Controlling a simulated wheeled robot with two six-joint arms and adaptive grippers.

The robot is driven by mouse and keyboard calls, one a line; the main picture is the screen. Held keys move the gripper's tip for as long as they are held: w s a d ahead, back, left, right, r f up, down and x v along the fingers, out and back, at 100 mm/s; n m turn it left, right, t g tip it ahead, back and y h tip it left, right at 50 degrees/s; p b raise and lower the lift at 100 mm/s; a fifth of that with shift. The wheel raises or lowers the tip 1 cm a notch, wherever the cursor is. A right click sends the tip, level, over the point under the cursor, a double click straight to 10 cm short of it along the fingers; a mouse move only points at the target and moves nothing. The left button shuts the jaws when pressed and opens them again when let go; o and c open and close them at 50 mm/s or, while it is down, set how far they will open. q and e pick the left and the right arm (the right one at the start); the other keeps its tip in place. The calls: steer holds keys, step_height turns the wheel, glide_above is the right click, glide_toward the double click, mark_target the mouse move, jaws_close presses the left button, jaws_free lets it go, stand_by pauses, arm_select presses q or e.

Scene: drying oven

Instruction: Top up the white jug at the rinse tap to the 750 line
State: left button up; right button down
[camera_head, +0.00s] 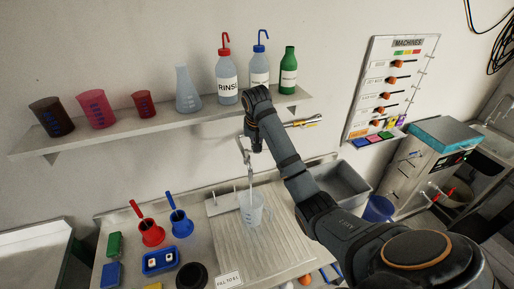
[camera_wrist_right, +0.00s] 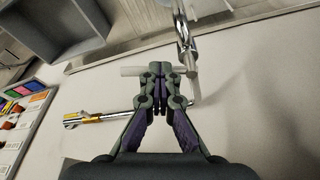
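The white translucent jug (camera_head: 252,210) stands upright on the ribbed drainboard, below the chrome rinse tap (camera_head: 246,158). A thin pale vertical streak, apparently water, runs from the tap into the jug. The jug's marks and water level are too small to read. My right gripper (camera_head: 252,142) is at the tap, partly hidden by its own wrist in the head view. In the wrist view its fingers (camera_wrist_right: 160,84) are closed together at a pale horizontal rod (camera_wrist_right: 130,71) beside the chrome tap (camera_wrist_right: 183,35). Whether they touch the rod is unclear. My left gripper is not in view.
A shelf (camera_head: 170,124) above holds beakers, a flask and bottles. Red (camera_head: 151,233) and blue (camera_head: 180,223) scoop-like vessels stand left of the drainboard. A grey basin (camera_head: 342,184) lies to the right.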

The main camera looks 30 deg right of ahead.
steer(key=n, duration=0.3)
steer(key=shift+w+d+f+y, duration=0.25)
steer(key=shift+w+d+y, duration=0.05)
steer(key=shift+d+y, duration=0.1)
steer(key=c, duration=1.4)
jaws_free()
steer(key=shift+a, duration=0.1)
steer(key=shift+c, duration=0.2)
steer(key=shift+w, duration=0.2)
steer(key=shift+r, duration=0.1)
